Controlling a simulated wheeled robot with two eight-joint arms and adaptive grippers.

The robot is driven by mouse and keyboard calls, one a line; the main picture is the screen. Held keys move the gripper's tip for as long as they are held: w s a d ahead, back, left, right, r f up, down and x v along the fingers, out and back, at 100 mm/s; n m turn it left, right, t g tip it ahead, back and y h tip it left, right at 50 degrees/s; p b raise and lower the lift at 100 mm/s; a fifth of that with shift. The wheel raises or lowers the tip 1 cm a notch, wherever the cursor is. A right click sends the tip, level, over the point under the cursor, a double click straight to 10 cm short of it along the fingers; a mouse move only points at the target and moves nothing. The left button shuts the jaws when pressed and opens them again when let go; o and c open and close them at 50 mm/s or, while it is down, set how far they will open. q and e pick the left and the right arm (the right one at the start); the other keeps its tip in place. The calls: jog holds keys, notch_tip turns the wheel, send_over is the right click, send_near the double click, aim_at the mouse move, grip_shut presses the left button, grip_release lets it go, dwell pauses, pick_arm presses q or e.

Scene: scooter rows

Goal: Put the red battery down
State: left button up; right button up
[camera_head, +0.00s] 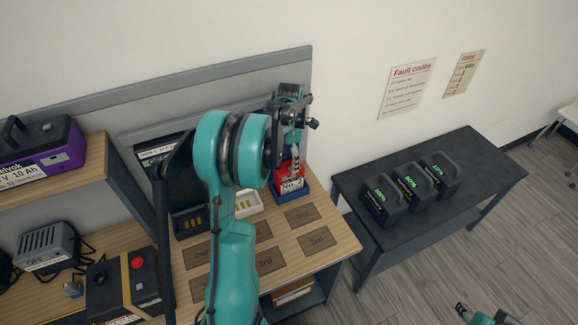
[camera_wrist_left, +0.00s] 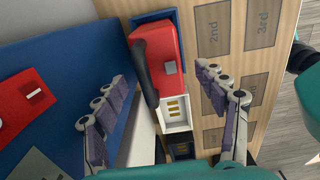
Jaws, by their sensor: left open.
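The red battery (camera_head: 290,176) sits in a blue tray (camera_head: 304,186) at the back right of the wooden bench. The battery (camera_wrist_left: 168,62) also shows in the left wrist view, with its black handle along its left side. My left gripper (camera_head: 292,148) is above it, pointing down. In the left wrist view the left gripper (camera_wrist_left: 162,78) is open, its fingers spread on either side of the battery with visible gaps. A small part of my right gripper (camera_head: 464,309) shows at the bottom right, away from the bench; its jaws are unclear.
A white tray with yellow contacts (camera_head: 247,204) and a dark one (camera_head: 188,222) stand left of the blue tray. Marked bench spots (camera_head: 302,215) are bare. Several black batteries (camera_head: 384,203) stand on a dark table. A purple battery (camera_head: 40,150) is on the left shelf.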

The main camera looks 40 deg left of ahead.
pick_arm(q)
notch_tip(320, 180, up, 2)
jog(key=shift+r, duration=0.25)
jog(key=shift+d+r, duration=0.1)
jog(key=shift+r, duration=0.2)
jog(key=s+d+r+m+t, duration=0.2)
jog(key=s+d+r+m, duration=0.2)
jog(key=d+m, duration=0.4)
jog(key=s+d+r+m+t, duration=0.2)
jog(key=s+d+r+m, duration=0.25)
jog(key=d+m, duration=0.4)
jog(key=s+d+f+m+t, duration=0.2)
jog(key=s+d+m, duration=0.7)
jog(key=m, duration=0.5)
jog(key=shift+d+t, duration=0.45)
jog(key=shift+t, duration=0.15)
jog(key=shift+f, duration=0.1)
